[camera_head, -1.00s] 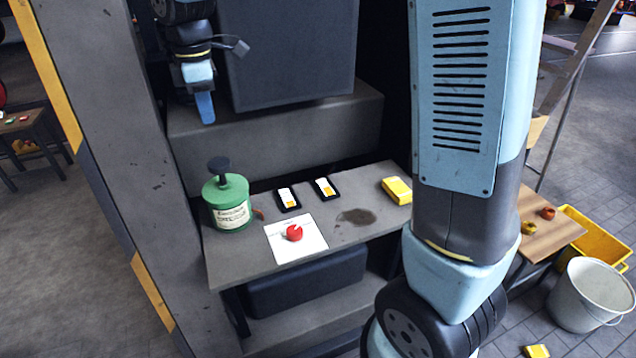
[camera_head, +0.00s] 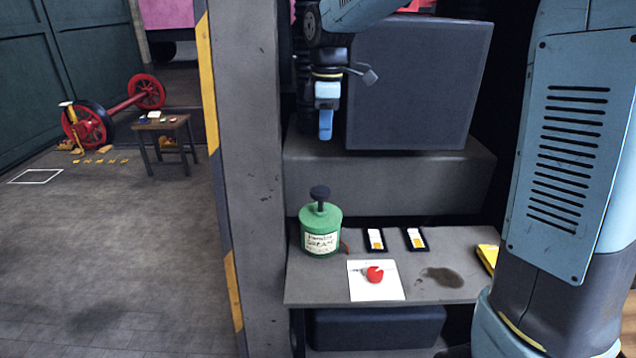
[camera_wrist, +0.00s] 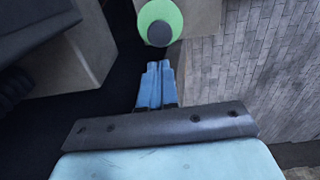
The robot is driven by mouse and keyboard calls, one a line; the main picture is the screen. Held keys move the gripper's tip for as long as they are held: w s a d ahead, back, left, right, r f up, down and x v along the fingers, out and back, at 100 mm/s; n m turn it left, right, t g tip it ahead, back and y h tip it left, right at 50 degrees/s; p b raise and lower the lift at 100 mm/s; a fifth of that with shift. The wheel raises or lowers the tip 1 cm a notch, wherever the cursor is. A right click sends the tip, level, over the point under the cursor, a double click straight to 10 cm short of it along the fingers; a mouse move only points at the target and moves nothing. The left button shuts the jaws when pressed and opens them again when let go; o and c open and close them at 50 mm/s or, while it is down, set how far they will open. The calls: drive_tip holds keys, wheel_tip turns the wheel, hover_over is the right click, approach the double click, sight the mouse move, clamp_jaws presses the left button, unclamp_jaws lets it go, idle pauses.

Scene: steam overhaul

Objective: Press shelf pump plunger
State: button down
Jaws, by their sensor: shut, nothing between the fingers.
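The shelf pump is a green canister (camera_head: 321,236) with a pale label, standing upright at the left end of a grey shelf (camera_head: 450,240). Its dark round plunger (camera_head: 319,193) stands raised on top; it also shows in the wrist view (camera_wrist: 159,33) against the green lid (camera_wrist: 160,10). My gripper (camera_head: 325,136) is shut and empty, its blue fingers pointing down above the pump. In the head view a clear gap lies between the fingertips and the plunger. In the wrist view the fingertips (camera_wrist: 159,64) appear just short of the plunger, not touching it.
Two dark-framed cards (camera_head: 375,240), a white sheet with a red item (camera_head: 375,274), a dark stain and a yellow block (camera_head: 488,257) are on the shelf. A grey post (camera_head: 252,150) stands left of it. A large dark box (camera_head: 410,85) is behind my gripper.

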sight(322, 190)
drive_tip(key=f, duration=1.4)
drive_tip(key=shift+a, duration=0.25)
